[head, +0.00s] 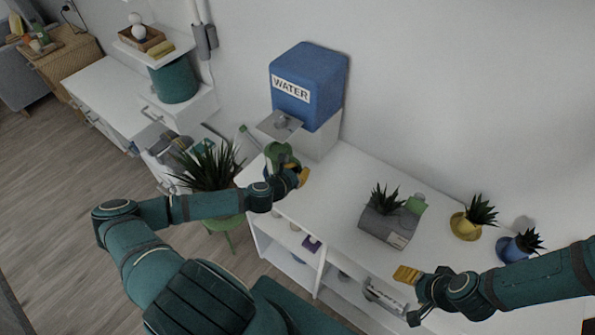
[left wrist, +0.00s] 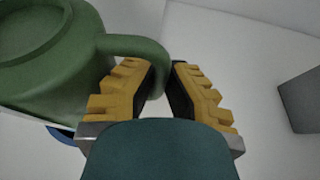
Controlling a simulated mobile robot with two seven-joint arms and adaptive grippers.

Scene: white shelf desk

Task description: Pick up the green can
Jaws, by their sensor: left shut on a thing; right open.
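The green can (head: 281,153) is at the left end of the white shelf desk, in front of the blue water container. In the left wrist view the green can (left wrist: 50,62) fills the upper left, with its curved handle (left wrist: 135,45) reaching between my yellow fingers. My left gripper (head: 298,177) is shut on that handle; it also shows in the left wrist view (left wrist: 160,74). I cannot tell whether the can's base touches the desk. My right gripper (head: 412,293) is open and empty by the desk's front edge.
The blue water container (head: 309,83) stands behind the can on a white stand. A potted plant (head: 207,168) is left of the desk. A grey planter (head: 386,227), yellow pot (head: 464,226) and blue pot (head: 514,248) stand to the right. The desk between can and planter is clear.

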